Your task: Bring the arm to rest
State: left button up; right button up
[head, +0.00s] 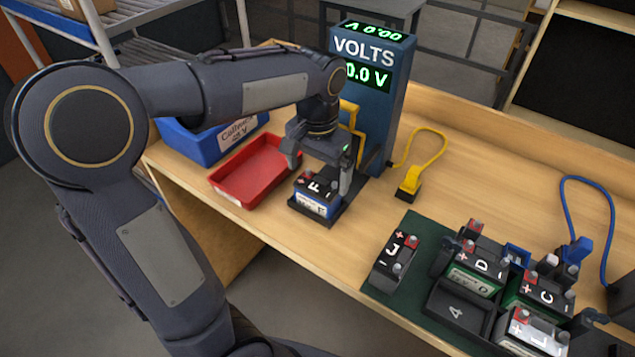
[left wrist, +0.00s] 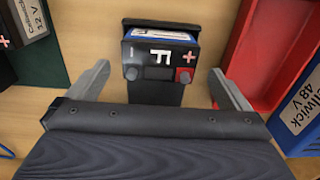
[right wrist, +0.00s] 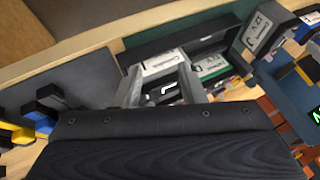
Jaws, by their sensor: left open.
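My left gripper (head: 320,170) is open above battery F (head: 314,204), which sits upright in a dark cradle (head: 331,217) at the foot of the blue volt meter (head: 388,105). In the left wrist view the two fingers (left wrist: 160,88) are spread wide, with battery F (left wrist: 160,50) ahead of them and nothing held. The meter reads 0.0 V. In the right wrist view my right gripper (right wrist: 160,88) has its fingers close to a dark battery with a white letter; I cannot tell whether they grip it.
A red tray (head: 236,193) and a blue bin (head: 195,148) stand left of the cradle. A yellow plug (head: 410,180) lies right of the meter. Bare bench lies beyond.

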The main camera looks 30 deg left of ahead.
pick_arm(q)
jog(key=shift+r, duration=0.75)
jog(key=shift+s, duration=0.3)
jog(key=s+d+f+n+t+h, duration=0.1)
jog(key=s+d+t+h, duration=0.1)
jog(key=s, duration=0.6)
jog(key=s+d+f+n+t+h, duration=0.1)
jog(key=s+d+f+t, duration=0.1)
jog(key=s, duration=0.6)
jog(key=shift+s+n+t+h, duration=0.2)
jog(key=shift+n+t+h, duration=0.2)
jog(key=shift+t, duration=0.4)
jog(key=shift+d+f, duration=0.1)
